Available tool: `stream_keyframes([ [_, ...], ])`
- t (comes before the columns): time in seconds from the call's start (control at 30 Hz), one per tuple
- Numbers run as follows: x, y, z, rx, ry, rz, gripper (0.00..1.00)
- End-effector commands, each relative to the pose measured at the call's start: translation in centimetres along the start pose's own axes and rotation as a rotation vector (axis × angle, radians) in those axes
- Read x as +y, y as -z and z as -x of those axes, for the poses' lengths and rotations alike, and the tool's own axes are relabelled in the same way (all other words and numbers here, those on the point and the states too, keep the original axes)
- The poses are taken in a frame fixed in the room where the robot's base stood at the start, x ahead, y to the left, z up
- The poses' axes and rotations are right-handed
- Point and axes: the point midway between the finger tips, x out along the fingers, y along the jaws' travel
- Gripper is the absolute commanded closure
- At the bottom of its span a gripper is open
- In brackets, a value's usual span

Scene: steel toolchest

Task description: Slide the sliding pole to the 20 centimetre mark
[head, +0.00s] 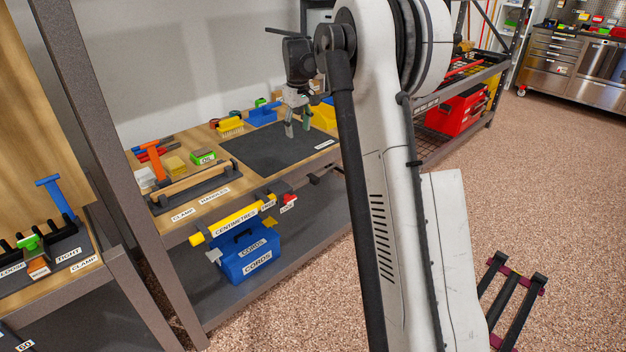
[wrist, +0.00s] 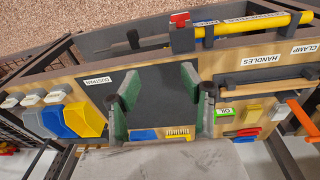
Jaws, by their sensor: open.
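The sliding pole assembly runs along the bench's front edge. Its yellow tube (head: 222,226), labelled CENTIMETRES, shows at the top right of the wrist view (wrist: 262,24). A thin dark rod (head: 320,177) extends from its right end in the head view and also shows in the wrist view (wrist: 120,49). A red lock piece (head: 289,198) sits between them; it also shows in the wrist view (wrist: 180,20). The mark values are too small to read. My gripper (head: 297,128) is open and empty above the dark mat, apart from the pole; its green-padded fingers show in the wrist view (wrist: 165,100).
The dark mat (head: 255,150) is clear. A blue CORDS box (head: 240,250) is on the shelf below. My arm hides the bench's right end.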

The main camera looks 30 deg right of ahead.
Motion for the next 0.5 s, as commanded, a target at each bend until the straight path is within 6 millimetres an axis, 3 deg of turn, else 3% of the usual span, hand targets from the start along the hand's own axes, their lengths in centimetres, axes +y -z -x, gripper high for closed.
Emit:
stream_keyframes([
  [0.03, 1.3, 0.5, -1.6, -0.013, 0.005, 0.000, 0.57],
  [0.3, 6.6, 1.6, -9.0, -0.076, 0.039, 0.021, 0.57],
  [0.5, 8.7, 1.5, -12.3, -0.103, 0.055, 0.031, 0.57],
])
